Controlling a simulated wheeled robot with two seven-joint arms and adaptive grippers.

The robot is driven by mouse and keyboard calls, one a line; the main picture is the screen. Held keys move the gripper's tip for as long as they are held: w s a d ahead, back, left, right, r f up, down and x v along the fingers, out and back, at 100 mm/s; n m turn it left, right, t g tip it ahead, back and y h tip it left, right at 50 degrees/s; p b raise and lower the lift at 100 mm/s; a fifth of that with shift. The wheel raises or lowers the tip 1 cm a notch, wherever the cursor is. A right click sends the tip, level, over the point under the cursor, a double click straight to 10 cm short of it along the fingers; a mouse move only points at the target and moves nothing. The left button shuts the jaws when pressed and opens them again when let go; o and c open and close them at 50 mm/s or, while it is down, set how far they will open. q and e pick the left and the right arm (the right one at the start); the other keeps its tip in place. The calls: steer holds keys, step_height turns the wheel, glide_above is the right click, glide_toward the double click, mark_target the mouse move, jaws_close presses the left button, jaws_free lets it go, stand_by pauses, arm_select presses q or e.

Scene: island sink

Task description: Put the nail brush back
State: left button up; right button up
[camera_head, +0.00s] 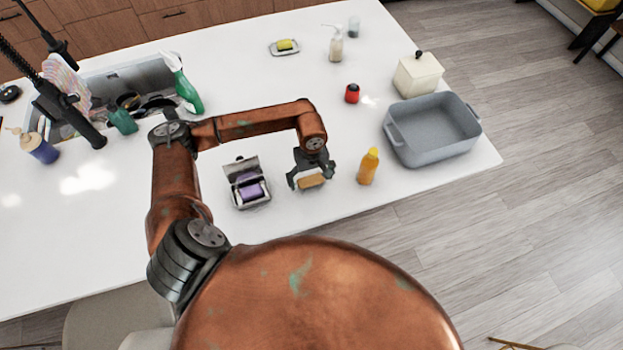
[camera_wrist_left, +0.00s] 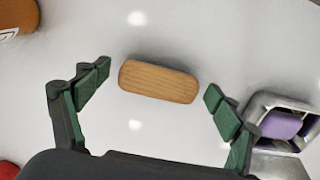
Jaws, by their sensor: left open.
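The nail brush (camera_head: 311,181) lies on the white island top, its wooden back up; it also shows in the left wrist view (camera_wrist_left: 158,81). My left gripper (camera_head: 311,180) is over it, with fingers wide apart. In the left wrist view the left gripper (camera_wrist_left: 152,98) has one green-padded finger at each side of the brush, both apart from it. A grey metal caddy (camera_head: 247,184) with a purple item in it stands left of the brush; it also shows in the left wrist view (camera_wrist_left: 292,118). The bristles are hidden. My right gripper is not in view.
An orange bottle (camera_head: 368,167) with a yellow cap stands close right of the brush. A grey basin (camera_head: 431,130), a cream canister (camera_head: 417,75) and a red timer-like item (camera_head: 352,93) stand farther right and back. A sink (camera_head: 130,85) with a green spray bottle (camera_head: 184,86) is at left.

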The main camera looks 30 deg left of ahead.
mark_target(311, 181)
arm_select(q)
step_height(311, 181, up, 12)
steer(key=b, duration=0.1)
stand_by(0.4)
steer(key=shift+r, duration=0.1)
